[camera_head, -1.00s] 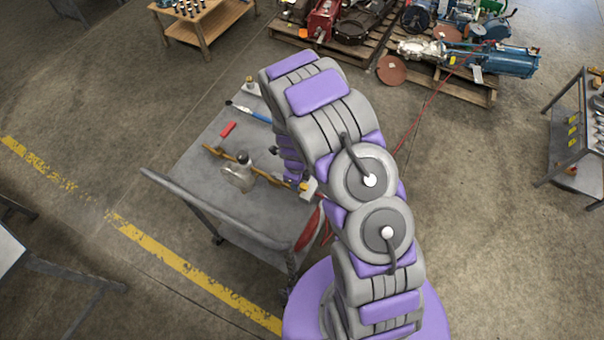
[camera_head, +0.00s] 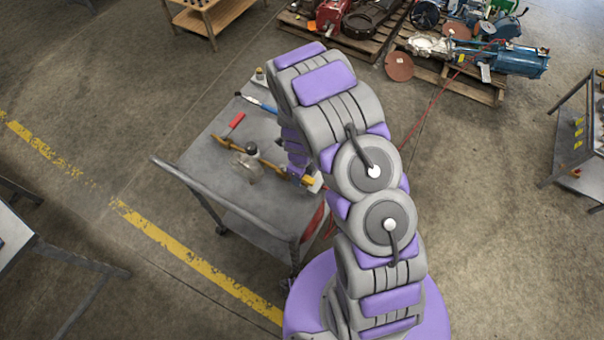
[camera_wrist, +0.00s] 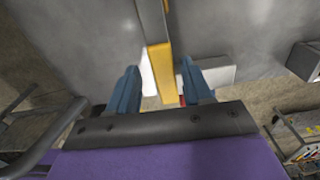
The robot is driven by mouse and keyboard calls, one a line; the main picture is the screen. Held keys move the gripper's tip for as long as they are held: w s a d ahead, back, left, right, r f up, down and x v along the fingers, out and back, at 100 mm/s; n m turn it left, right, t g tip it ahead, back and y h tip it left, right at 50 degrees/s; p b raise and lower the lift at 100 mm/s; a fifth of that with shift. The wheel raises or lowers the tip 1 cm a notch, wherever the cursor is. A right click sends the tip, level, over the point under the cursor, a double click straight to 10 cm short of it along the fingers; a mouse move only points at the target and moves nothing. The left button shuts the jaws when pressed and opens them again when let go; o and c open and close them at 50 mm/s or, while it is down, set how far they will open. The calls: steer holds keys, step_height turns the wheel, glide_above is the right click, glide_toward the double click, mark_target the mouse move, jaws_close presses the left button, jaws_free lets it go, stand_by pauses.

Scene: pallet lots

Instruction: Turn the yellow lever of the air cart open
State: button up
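The air cart (camera_head: 201,160) is a grey metal cart left of my arm in the head view. On its top lies a brass-coloured pipe with a round grey fitting (camera_head: 248,165). A yellow lever end (camera_head: 308,180) shows near the cart's near right edge, just beside my gripper, which is mostly hidden behind my arm. In the wrist view the yellow lever (camera_wrist: 162,72) runs down between the two blue fingers of my gripper (camera_wrist: 161,88). The fingers are open, with a gap on each side of the lever. I cannot tell the lever's exact height between them.
A red-handled part (camera_head: 236,121) and a blue tool (camera_head: 262,105) lie on the cart. The cart's push handle (camera_head: 200,190) sticks out at the near left. Loaded pallets (camera_head: 470,82) stand at the back, and a grey table (camera_head: 575,150) at the right.

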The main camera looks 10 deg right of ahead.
steer(key=shift+d+r, duration=0.2)
steer(key=shift+d, duration=0.25)
steer(key=shift+d+r, duration=0.1)
steer(key=shift+r, duration=0.25)
step_height(320, 180, up, 16)
steer(key=a, duration=0.1)
steer(key=shift+a+p, duration=0.25)
steer(key=shift+p, duration=0.2)
steer(key=shift+d+r, duration=0.1)
steer(key=shift+d, duration=0.1)
